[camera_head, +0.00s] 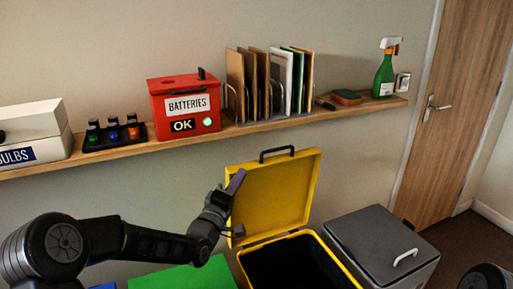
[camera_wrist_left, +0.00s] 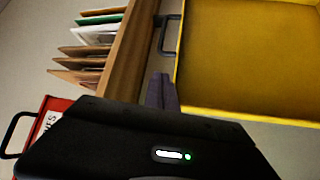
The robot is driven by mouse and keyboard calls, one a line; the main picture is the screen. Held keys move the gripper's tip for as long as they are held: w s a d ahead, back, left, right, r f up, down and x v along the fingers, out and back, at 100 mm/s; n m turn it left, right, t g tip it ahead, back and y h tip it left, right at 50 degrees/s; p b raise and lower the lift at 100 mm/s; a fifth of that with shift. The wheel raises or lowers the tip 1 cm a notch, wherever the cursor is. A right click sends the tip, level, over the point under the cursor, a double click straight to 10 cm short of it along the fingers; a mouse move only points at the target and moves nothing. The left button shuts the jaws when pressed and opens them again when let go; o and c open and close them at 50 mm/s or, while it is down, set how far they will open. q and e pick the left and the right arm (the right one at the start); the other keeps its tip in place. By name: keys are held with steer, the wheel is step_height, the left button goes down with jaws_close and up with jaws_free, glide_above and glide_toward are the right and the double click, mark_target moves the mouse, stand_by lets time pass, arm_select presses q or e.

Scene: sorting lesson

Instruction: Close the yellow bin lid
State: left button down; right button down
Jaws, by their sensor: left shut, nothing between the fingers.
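The yellow bin (camera_head: 329,247) stands below the shelf with its dark inside showing. Its yellow lid (camera_head: 275,194) is raised, standing up at the back and leaning toward the wall. A dark handle (camera_head: 277,152) sits on the lid's top edge. My left gripper (camera_head: 237,181) is shut and empty at the lid's left edge, near its upper left corner. In the left wrist view the shut fingers (camera_wrist_left: 161,92) show beside the lid (camera_wrist_left: 245,60) and below its handle (camera_wrist_left: 168,36). I cannot tell whether they touch the lid. My right gripper is not in view.
A wooden shelf (camera_head: 265,127) above holds a red battery box (camera_head: 184,106), upright folders, small bottles and a green spray bottle (camera_head: 384,77). A grey lidded bin (camera_head: 378,241) stands right of the yellow one, a green lid (camera_head: 185,276) left. A door (camera_head: 455,110) is at right.

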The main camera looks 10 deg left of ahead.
mark_target(254, 165)
arm_select(q)
steer(key=p+x, duration=0.2)
steer(key=x, duration=0.7)
steer(key=shift+d+r+p, duration=0.1)
steer(key=shift+r+p, duration=0.05)
steer(key=shift+p, duration=0.2)
steer(key=shift+w, duration=0.3)
